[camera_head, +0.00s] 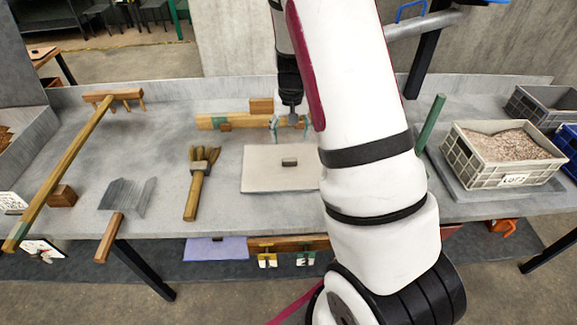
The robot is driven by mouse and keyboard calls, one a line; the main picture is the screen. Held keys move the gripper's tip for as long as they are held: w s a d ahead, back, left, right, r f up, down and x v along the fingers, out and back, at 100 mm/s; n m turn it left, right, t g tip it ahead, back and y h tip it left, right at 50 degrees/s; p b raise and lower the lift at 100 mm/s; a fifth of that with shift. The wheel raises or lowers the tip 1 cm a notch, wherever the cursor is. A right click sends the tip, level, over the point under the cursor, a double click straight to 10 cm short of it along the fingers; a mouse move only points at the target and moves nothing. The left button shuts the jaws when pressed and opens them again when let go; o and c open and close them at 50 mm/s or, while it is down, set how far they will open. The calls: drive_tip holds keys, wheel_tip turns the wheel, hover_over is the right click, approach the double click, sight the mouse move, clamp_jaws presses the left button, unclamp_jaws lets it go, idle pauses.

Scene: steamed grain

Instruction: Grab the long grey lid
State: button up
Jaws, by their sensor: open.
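The pale grey lid (265,181) is a flat rectangular slab lying on the grey table, with a small dark brown block handle (290,162) on top near its middle. My arm hides its right end. My gripper (291,138) is open and points down, with its fingers apart. In the picture it appears just behind the handle, over the lid's far edge. Its exact height over the lid cannot be told. Nothing shows between the fingers.
A wooden piece (228,121) lies behind the gripper. A brush (199,183), a scraper (125,198) and a long wooden rake (62,170) lie to the left. A crate of grain (465,158) and a green rod (430,124) stand right of my arm.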

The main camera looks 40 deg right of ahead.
sight(290, 159)
drive_tip(key=f, duration=0.7)
drive_tip(key=w+f, duration=0.1)
drive_tip(key=f, duration=0.3)
drive_tip(key=shift+d, duration=0.2)
clamp_jaws()
